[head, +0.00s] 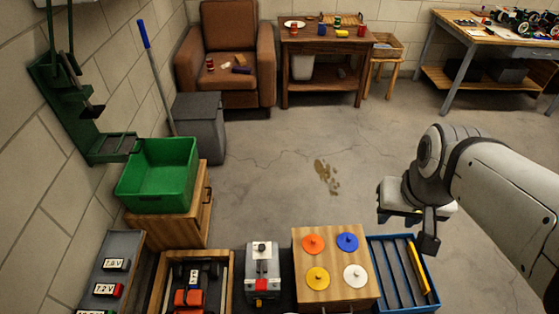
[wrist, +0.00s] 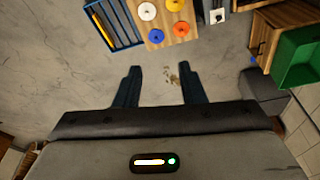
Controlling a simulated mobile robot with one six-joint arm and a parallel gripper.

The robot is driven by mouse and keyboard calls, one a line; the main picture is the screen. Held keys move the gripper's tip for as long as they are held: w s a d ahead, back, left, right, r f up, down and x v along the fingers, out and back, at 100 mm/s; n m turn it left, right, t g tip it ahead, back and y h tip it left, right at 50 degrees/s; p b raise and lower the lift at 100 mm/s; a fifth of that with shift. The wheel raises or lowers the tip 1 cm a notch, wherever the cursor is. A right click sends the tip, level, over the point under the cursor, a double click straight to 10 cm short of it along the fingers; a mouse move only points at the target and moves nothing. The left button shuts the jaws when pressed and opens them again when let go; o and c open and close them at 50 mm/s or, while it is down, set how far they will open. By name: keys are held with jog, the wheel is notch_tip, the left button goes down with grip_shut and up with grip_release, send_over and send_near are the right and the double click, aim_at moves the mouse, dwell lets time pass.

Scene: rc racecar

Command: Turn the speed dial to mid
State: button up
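A small grey box (head: 262,285) stands at the bottom middle of the head view, with a dark round knob on top and a red part at its front. It may carry the speed dial; its markings and setting are too small to read. Its pale edge also shows at the top of the wrist view (wrist: 217,16). My gripper (wrist: 160,72) is open, with nothing between its two dark fingers. In the head view my gripper (head: 415,220) hangs over the floor at the right, well apart from the grey box.
A wooden block (head: 333,297) with several coloured knobbed discs and a blue slotted tray (head: 379,262) stand right of the grey box. Left are a tray with a toy car (head: 188,296), voltage-labelled blocks (head: 112,265) and a green bin (head: 158,175).

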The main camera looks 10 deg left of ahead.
jog(key=shift+o, duration=0.8)
jog(key=shift+w, duration=0.1)
jog(key=shift+o, duration=1.2)
jog(key=w+a+f+m+b, duration=0.1)
jog(key=w+a+f+b, duration=0.2)
jog(key=w+f+b, duration=0.2)
jog(key=w, duration=0.3)
jog(key=shift+w+f+g, duration=0.25)
jog(key=shift+w+g, duration=0.05)
jog(key=shift+w, duration=0.05)
jog(key=w+a+f+m+b, duration=0.1)
jog(key=w+a+f+b, duration=0.45)
jog(key=w+f, duration=0.4)
jog(key=m+g+b, duration=0.2)
jog(key=m+b, duration=0.2)
jog(key=b, duration=1.1)
send_over(262, 247)
notch_tip(262, 247, down, 55)
jog(key=shift+w+r, duration=0.1)
jog(key=shift+r, duration=0.1)
notch_tip(262, 247, down, 8)
jog(key=shift+r+b, duration=0.1)
jog(key=shift+b, duration=1.05)
